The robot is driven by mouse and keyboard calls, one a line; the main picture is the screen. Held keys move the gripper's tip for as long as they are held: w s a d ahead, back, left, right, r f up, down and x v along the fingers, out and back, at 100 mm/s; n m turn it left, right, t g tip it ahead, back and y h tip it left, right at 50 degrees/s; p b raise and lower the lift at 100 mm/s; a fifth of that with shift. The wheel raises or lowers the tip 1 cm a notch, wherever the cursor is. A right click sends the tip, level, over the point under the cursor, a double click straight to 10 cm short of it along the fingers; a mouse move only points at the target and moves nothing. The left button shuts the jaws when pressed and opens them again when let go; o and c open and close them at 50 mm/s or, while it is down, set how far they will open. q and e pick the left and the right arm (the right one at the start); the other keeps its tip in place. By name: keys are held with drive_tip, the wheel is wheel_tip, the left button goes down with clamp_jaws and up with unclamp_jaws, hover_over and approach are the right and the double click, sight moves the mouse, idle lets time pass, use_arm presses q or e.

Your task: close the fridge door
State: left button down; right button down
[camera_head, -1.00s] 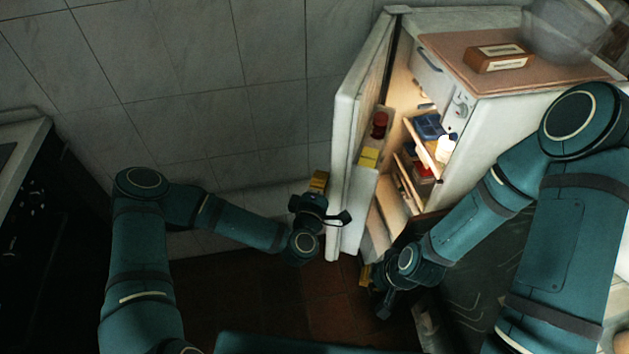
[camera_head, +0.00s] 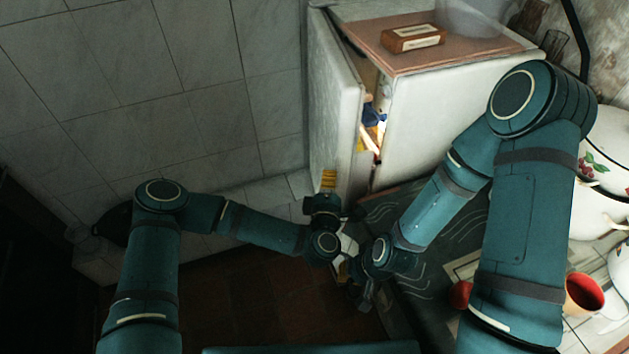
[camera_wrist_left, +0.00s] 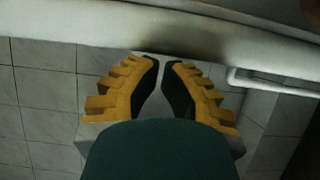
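The white fridge (camera_head: 445,110) stands at the back in the head view. Its door (camera_head: 333,110) is ajar, with a narrow gap showing the lit inside and a blue item (camera_head: 374,116). My left gripper (camera_head: 328,180) is by the lower outer face of the door. In the left wrist view the fingertips (camera_wrist_left: 161,62) of the left gripper nearly meet with nothing between them, and a white panel (camera_wrist_left: 120,25), seemingly the door, lies just beyond. I cannot tell whether they touch it. My right gripper (camera_head: 362,292) is low in front of the fridge; its fingers are unclear.
A brown box (camera_head: 412,39) lies on the fridge top. At right, a counter holds white enamel pots (camera_head: 594,210) and a red-lined cup (camera_head: 584,294). A dark patterned surface (camera_head: 415,290) lies below the fridge. A tiled wall (camera_head: 190,90) is at left; brown floor (camera_head: 235,300) is clear below.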

sight(343, 175)
use_arm(q)
drive_tip(key=shift+w+d, duration=0.15)
drive_tip(key=shift+d, duration=1.6)
